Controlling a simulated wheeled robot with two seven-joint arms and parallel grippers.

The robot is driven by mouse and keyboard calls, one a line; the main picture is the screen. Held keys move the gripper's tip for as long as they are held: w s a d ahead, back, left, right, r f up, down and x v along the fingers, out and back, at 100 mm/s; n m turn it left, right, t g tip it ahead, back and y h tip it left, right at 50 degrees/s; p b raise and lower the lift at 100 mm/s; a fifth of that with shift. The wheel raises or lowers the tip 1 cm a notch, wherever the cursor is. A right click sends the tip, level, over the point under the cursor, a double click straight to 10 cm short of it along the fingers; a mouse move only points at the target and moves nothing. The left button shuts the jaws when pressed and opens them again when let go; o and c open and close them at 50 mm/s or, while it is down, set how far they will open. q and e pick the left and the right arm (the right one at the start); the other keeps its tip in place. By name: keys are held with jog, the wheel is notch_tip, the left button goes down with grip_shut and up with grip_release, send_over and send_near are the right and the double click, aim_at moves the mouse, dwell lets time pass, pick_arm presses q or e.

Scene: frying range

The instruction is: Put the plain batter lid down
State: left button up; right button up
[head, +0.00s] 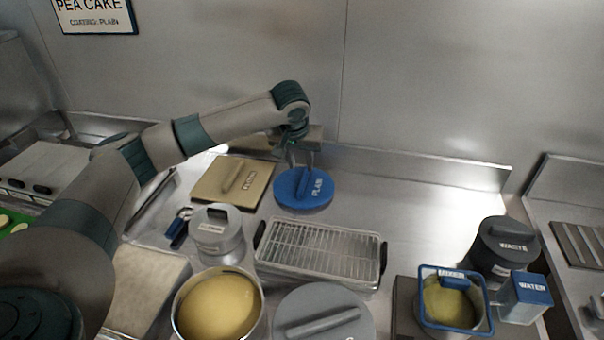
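The round blue lid marked PLAIN (290,193) lies at the back of the steel counter. It looks flat, though its underside is hidden. My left gripper (301,162) points down at the lid's far edge, with its two fingers apart and a gap showing between them. The fingertips are close to the lid's handle; I cannot tell whether they touch it. A round pot of yellow batter (217,307) stands open at the front. My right gripper is not in view.
A tan lid (215,192) lies left of the blue lid. A wire rack tray (320,253), a grey canister (217,245) and a large grey lid (300,303) are in front. A waste bin (503,262) and water container (525,305) stand right. Counter right of the blue lid is clear.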

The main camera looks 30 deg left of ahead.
pick_arm(q)
jog(key=shift+v, duration=1.8)
jog(key=shift+f, duration=0.1)
